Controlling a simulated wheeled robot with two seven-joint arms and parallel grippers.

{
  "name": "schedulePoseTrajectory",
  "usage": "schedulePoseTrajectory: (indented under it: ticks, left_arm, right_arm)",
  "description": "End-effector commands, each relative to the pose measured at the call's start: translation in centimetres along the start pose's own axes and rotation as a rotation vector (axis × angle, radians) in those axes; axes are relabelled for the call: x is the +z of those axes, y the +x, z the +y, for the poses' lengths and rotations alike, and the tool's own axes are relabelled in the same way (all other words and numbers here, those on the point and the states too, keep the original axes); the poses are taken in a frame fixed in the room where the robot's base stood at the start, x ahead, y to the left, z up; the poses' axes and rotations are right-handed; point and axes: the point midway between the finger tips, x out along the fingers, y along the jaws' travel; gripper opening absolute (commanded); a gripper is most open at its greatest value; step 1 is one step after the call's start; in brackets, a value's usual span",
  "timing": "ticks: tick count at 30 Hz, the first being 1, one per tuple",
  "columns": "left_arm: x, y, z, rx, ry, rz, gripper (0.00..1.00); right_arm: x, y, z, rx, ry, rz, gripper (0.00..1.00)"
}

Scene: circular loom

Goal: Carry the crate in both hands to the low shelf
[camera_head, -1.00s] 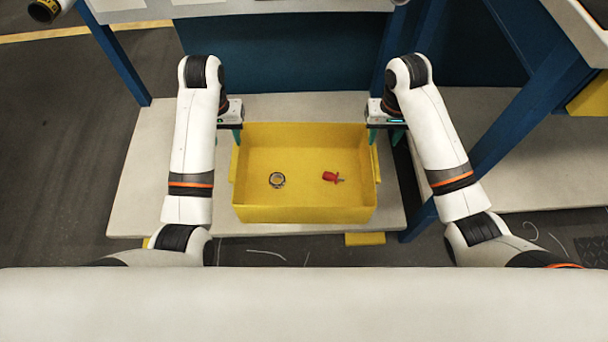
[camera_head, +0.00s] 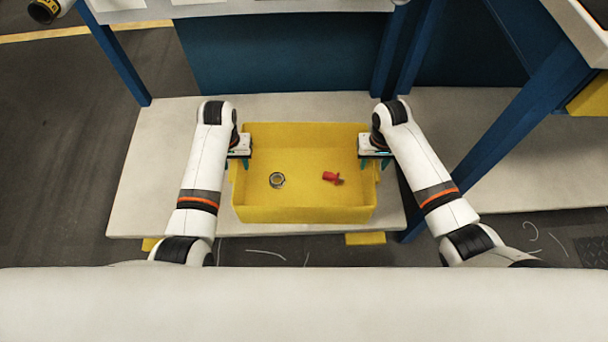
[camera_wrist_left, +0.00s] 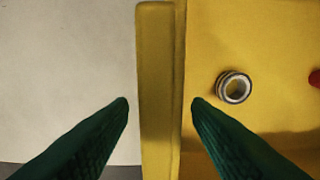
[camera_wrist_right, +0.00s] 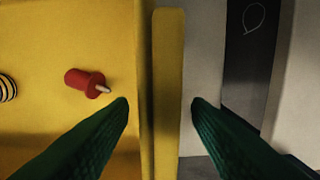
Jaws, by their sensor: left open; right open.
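The yellow crate (camera_head: 305,214) rests on the pale low shelf (camera_head: 150,190). Neither grips; contact cannot be told.
Blue posts (camera_head: 121,60) and a blue panel (camera_head: 280,55) stand behind the shelf. A slanted blue beam (camera_head: 520,110) rises at right, beside another pale surface (camera_head: 540,170). Yellow blocks (camera_head: 365,239) show at the shelf's front edge. Shelf space left of the crate is clear.

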Motion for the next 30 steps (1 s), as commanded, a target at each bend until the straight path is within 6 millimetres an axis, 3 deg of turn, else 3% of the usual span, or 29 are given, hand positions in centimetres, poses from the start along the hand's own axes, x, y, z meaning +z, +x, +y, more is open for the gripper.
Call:
schedulePoseTrajectory:
  ticks: [5,14,30]
  left_arm:
    - [-0.01,0.0,0.0,0.0,0.0,0.0,0.45]
    - [-0.01,-0.02,0.0,0.0,0.0,0.0,0.0]
    - [0.08,-0.72,-0.02,0.0,0.0,-0.002,0.0]
  right_arm:
    - [-0.01,0.0,0.02,0.0,0.0,0.0,0.45]
    - [0.0,-0.03,0.03,0.0,0.0,0.0,0.0]
    - [0.08,-0.74,0.05,0.001,-0.001,-0.002,0.0]
